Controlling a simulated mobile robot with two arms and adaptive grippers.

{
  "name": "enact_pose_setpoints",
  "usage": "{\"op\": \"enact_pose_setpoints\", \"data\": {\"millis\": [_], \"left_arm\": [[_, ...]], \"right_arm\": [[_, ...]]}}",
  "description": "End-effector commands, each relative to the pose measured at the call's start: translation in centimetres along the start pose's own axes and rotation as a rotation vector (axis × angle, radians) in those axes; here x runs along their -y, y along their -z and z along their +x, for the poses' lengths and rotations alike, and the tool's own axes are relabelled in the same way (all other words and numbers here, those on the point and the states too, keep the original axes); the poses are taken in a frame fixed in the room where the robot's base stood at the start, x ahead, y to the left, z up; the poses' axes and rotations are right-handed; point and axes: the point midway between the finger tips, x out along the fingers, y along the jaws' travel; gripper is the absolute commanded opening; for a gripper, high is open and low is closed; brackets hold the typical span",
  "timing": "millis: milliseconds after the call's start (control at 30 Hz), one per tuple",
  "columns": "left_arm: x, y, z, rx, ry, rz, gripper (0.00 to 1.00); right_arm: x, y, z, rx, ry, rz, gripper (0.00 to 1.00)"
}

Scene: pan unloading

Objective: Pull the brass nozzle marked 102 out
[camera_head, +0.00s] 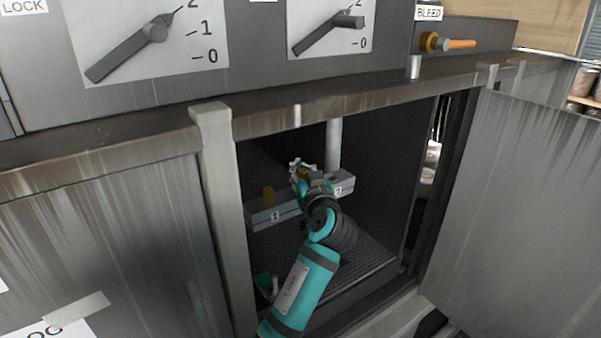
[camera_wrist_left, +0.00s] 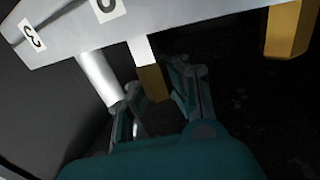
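A grey bar (camera_head: 262,212) with white number labels runs across the inside of the open cabinet. In the left wrist view, the bar (camera_wrist_left: 70,38) crosses the top left. A brass nozzle (camera_wrist_left: 153,84) sticks out of it between the fingers of my left gripper (camera_wrist_left: 155,88), which look apart on either side of it. Another brass nozzle (camera_wrist_left: 288,28) is at the upper right. The labels are cut off or too small, so I cannot tell which nozzle is 102. My right gripper is not in view.
A grey post (camera_head: 333,143) stands behind the bar. The cabinet post (camera_head: 217,180) is close left of my arm, and the open door (camera_head: 520,210) is at right. A mesh floor (camera_head: 350,262) lies below. Dials (camera_head: 155,35) and a brass valve (camera_head: 430,42) are above.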

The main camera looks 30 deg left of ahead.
Motion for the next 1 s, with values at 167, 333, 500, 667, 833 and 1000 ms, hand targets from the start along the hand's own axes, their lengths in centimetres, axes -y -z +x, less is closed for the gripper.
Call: {"op": "enact_pose_setpoints", "data": {"millis": [167, 333, 500, 667, 833, 1000], "left_arm": [[0.0, 0.9, 0.0, 0.0, 0.0, -0.002, 0.0], [0.1, 1.5, 0.1, 0.001, 0.002, 0.0, 0.0], [0.1, 2.2, 0.1, 0.001, 0.002, 0.0, 0.0], [0.1, 2.6, 0.1, 0.002, 0.002, 0.0, 0.0], [0.1, 2.5, 0.1, 0.001, 0.003, 0.001, 0.0], [0.1, 2.0, -0.1, 0.003, -0.003, 0.002, 0.0]], "right_arm": [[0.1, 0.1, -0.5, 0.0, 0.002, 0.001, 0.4], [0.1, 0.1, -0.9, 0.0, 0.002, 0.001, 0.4], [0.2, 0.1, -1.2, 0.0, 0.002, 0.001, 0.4], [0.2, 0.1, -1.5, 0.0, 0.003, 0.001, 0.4], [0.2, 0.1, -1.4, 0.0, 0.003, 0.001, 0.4], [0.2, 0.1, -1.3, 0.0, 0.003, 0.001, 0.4]]}}
